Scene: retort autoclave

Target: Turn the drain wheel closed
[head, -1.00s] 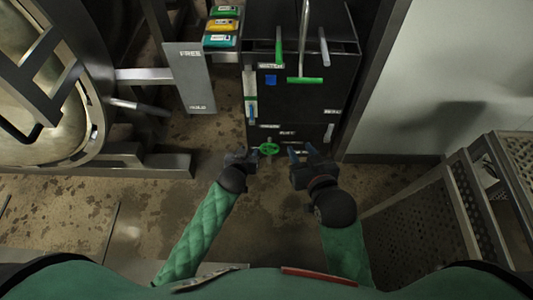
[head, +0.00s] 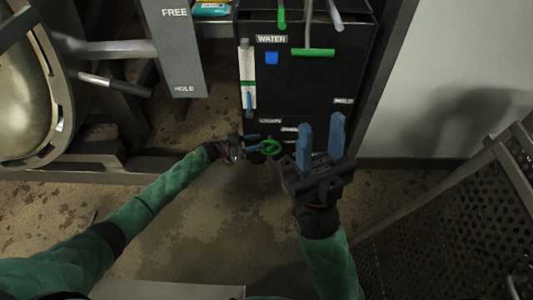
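The green drain wheel (head: 271,147) is low on the front of the black cabinet (head: 310,90). My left gripper (head: 257,143) is at the wheel's left side, with its two blue fingers apart and pointing right at the rim. I cannot tell whether they touch it. My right gripper (head: 321,143) is right of the wheel and looks nearer to the camera. Its two blue fingers point up and stand wide apart with nothing between them. It covers part of the cabinet's lower front.
A green-handled lever (head: 313,52) sticks out above the wheel. A grey plate marked FREE and HOLD (head: 175,50) and a dark-handled lever (head: 108,84) stand left. A perforated metal rack (head: 465,215) is at right. The floor before the cabinet is clear.

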